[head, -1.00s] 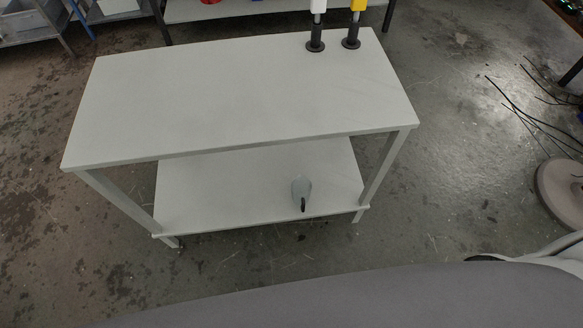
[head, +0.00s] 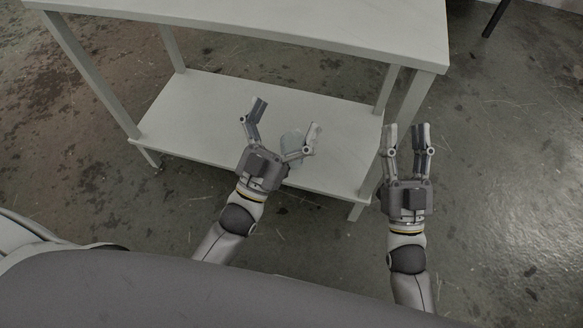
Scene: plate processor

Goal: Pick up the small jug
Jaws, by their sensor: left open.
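The small jug (head: 291,143) is pale and translucent and stands on the lower shelf of the white table. My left gripper (head: 287,114) is open, with its fingers spread wide over the shelf. In the picture the jug shows between its fingers, closer to the right finger, which partly covers it. I cannot tell whether they touch. The jug's dark handle cannot be made out now. My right gripper (head: 408,130) is open and empty, with its fingers apart, to the right of the shelf by the table's front right leg.
A front right leg (head: 406,105) stands close to my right gripper. The left part of the shelf is bare. The floor (head: 510,150) to the right is clear.

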